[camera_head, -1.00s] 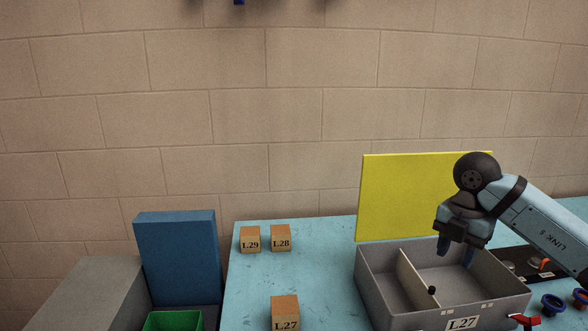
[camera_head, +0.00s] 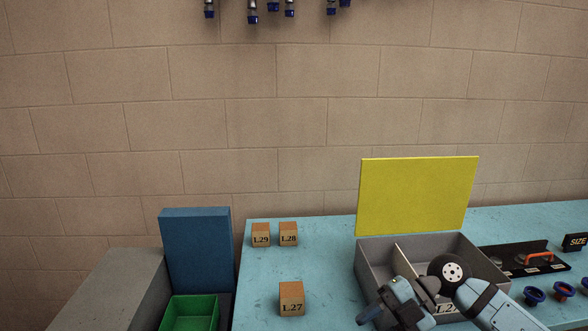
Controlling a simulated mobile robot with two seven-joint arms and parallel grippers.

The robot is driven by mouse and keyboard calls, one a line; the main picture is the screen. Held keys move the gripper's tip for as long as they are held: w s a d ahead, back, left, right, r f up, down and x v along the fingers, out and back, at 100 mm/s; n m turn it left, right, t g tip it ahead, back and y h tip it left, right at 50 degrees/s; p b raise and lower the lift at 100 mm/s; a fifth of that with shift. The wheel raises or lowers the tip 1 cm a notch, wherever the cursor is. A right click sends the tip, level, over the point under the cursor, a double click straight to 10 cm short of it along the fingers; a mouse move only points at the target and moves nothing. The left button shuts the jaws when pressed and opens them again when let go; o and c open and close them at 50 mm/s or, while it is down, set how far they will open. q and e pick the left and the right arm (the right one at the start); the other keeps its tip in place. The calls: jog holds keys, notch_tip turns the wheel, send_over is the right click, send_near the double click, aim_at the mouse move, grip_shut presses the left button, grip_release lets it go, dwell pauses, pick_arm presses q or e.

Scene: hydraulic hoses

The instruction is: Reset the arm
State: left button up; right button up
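My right arm comes in from the lower right, and its gripper (camera_head: 388,314) hangs over the front left of the grey divided box (camera_head: 374,262). The gripper points toward the bottom edge of the picture. Its fingers are partly hidden, so I cannot tell whether it is open or shut. The arm covers much of the box's front and part of its L27 label. My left gripper is not in view.
Wooden blocks L29 (camera_head: 261,235), L28 (camera_head: 288,234) and L27 (camera_head: 291,299) stand on the light blue table (camera_head: 325,255). A yellow panel (camera_head: 415,196) rises behind the box. A green bin (camera_head: 190,313) is lower left. Blue-tipped hoses (camera_head: 252,13) hang at the top.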

jog(key=s+a+r+m+t+y+p, duration=0.2)
jog(key=s+a+m+t+y, duration=0.25)
jog(key=y, duration=0.45)
jog(key=d+f+m+t+h+p, duration=0.45)
jog(key=f+m+t+h, duration=0.4)
jog(key=m+t, duration=0.8)
jog(key=s+d+f+m+g+h, duration=0.2)
jog(key=s+f+m+g+h, duration=0.1)
jog(key=s+f, duration=0.4)
jog(key=s+d+f+m+g+h+p, duration=0.1)
jog(key=s+d+f+m+g+h, duration=0.2)
jog(key=s+f, duration=0.5)
jog(key=m+g+h, duration=0.1)
jog(key=h, duration=0.1)
jog(key=shift+h, duration=0.35)
jog(key=shift+s+d, duration=0.1)
